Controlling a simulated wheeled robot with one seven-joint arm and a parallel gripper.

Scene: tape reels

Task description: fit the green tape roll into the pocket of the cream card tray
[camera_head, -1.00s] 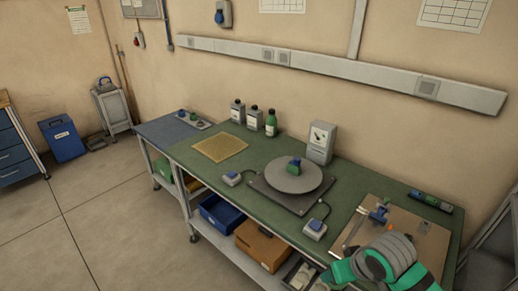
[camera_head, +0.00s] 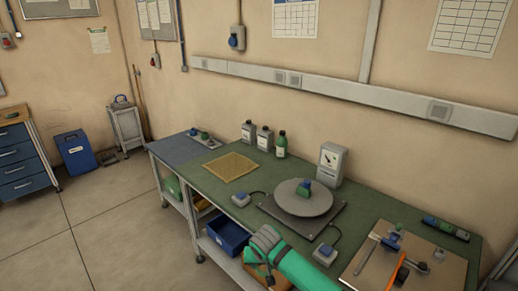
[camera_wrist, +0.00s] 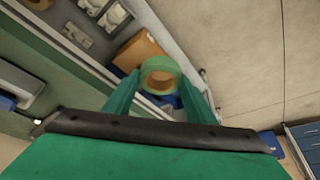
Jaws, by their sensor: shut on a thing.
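The green tape roll (camera_wrist: 160,63), a ring with a tan inner core, is between the two green fingers of my gripper (camera_wrist: 158,82) in the wrist view. My gripper is shut on it, and the roll is held in the air beside the bench's front edge. In the head view my green arm hides the roll and fingertips.
A round turntable (camera_head: 318,206) bears a small green and blue thing. A grey instrument (camera_head: 331,163), several bottles and a tan mat (camera_head: 243,158) stand along the green bench. A tan board (camera_head: 440,277) with tools lies at right. Bins sit below the bench.

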